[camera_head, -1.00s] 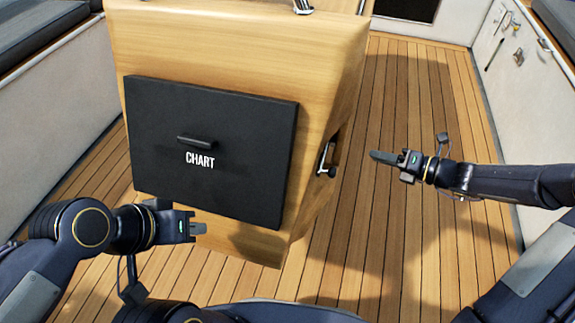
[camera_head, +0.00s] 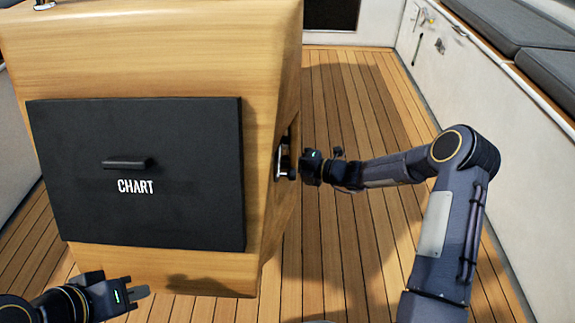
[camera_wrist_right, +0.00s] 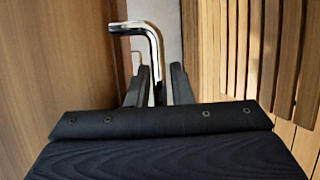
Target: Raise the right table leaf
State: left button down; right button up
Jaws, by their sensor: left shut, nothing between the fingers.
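No table leaf can be made out for sure in either view. A chrome bent bar (camera_head: 284,161) sits in an opening on the right side of the wooden console (camera_head: 150,50). My right gripper (camera_head: 300,166) is at this bar. In the right wrist view the bar (camera_wrist_right: 152,42) rises between the parted fingers of my right gripper (camera_wrist_right: 160,80) and bends left at its top. A small gap shows between the bar and the right finger; whether the left finger touches it is unclear. My left gripper (camera_head: 142,292) is shut and empty, in front of the console's lower left.
A black panel (camera_head: 190,215) marked CHART, with a small handle (camera_head: 128,163), covers the console's front. Slatted wooden deck (camera_head: 350,100) lies clear to the right. A white side wall (camera_head: 470,90) and dark cushions (camera_head: 520,25) bound the right.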

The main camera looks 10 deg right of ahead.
grip_shut()
